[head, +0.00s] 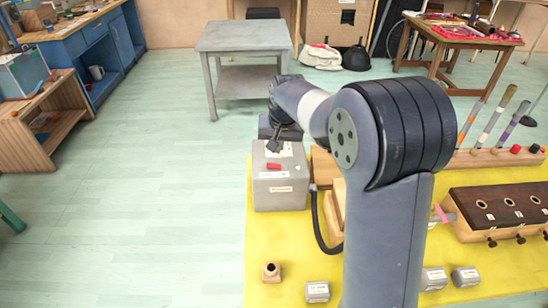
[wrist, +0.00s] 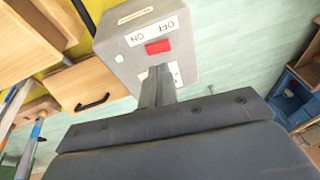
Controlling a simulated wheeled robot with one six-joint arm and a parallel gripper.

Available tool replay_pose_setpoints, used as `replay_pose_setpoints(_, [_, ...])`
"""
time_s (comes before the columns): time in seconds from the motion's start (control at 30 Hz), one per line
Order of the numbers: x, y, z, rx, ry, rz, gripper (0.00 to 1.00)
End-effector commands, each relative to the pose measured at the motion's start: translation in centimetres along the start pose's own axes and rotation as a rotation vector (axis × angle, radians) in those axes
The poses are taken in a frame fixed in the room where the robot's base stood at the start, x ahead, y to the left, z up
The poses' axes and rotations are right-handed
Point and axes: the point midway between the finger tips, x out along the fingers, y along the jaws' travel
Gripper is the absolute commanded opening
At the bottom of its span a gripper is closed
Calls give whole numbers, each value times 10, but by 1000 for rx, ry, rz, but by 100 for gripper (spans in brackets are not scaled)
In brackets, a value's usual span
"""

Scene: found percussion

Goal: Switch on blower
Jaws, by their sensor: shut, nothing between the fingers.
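The blower is a grey box (head: 281,190) at the left end of the yellow table top, with a black hose at its right side. On its top is a red switch (head: 274,166), which also shows in the wrist view (wrist: 158,46) beside a white label reading OFF and ON. My gripper (head: 272,149) is shut and empty, pointing down over the box top just beyond the switch. In the wrist view the fingertips (wrist: 159,70) are close to the red switch; contact is unclear.
A wooden block with holes (head: 490,212) and a rack of upright tubes (head: 490,158) stand on the right of the yellow table (head: 400,270). Small grey boxes (head: 317,292) lie in front. A grey table (head: 245,38) stands behind; the floor to the left is clear.

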Motion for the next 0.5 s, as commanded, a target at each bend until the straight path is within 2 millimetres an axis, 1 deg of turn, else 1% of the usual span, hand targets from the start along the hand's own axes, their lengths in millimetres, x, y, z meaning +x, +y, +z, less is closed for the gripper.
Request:
replay_pose_setpoints(0.03, [-7, 0, 0, 0, 3, 0, 0])
replay_pose_setpoints(0.1, [-15, 1, 0, 0, 3, 0, 0])
replay_pose_setpoints(0.2, [-22, 1, 0, 1, 2, 0, 0])
replay_pose_setpoints(0.5, [-24, 1, 0, 1, 2, 1, 0])
